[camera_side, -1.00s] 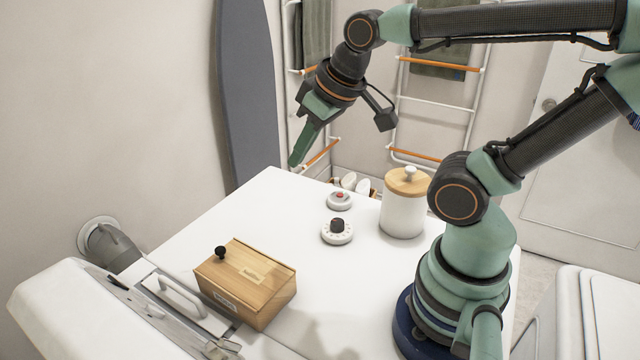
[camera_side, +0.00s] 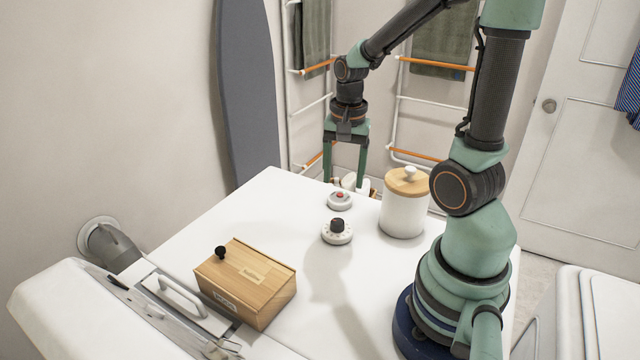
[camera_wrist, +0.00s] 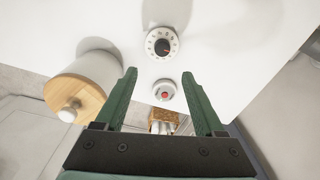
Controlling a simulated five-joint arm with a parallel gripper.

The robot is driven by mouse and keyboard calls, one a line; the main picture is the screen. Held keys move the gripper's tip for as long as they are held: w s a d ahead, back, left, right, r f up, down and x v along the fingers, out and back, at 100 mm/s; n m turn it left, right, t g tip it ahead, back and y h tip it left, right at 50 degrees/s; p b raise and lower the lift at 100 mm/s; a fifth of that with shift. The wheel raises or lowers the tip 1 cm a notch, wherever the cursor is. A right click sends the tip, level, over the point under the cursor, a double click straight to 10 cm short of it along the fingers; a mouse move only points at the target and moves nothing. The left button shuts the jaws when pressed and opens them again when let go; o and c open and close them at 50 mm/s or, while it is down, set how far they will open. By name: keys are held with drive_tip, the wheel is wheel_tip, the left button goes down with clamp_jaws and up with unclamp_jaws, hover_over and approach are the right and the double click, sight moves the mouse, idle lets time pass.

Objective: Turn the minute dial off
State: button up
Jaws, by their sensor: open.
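The minute dial (camera_side: 337,232) is a round white base with numbers and a dark knob, standing on the white table. It also shows in the wrist view (camera_wrist: 162,44), beyond my fingertips at top centre. My gripper (camera_side: 344,178) is open and empty, pointing down near the far edge of the table, behind the dial and apart from it. In the wrist view my gripper's two green fingers (camera_wrist: 159,74) are spread wide. A white button unit with a red top (camera_side: 340,200) stands between the dial and my gripper; it shows between the fingers in the wrist view (camera_wrist: 163,91).
A white canister with a wooden lid (camera_side: 403,205) stands right of the dial. A wooden box with a black knob (camera_side: 246,283) lies at the front left. A basket of rolled white items (camera_wrist: 164,122) is beyond the table edge. The table (camera_side: 270,205) left of the dial is clear.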

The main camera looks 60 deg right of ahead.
sight(339, 221)
drive_tip(key=f, duration=1.1)
drive_tip(key=shift+w+a+f, duration=0.1)
drive_tip(key=shift+w+f, duration=0.2)
clamp_jaws()
drive_tip(key=shift+n, duration=0.3)
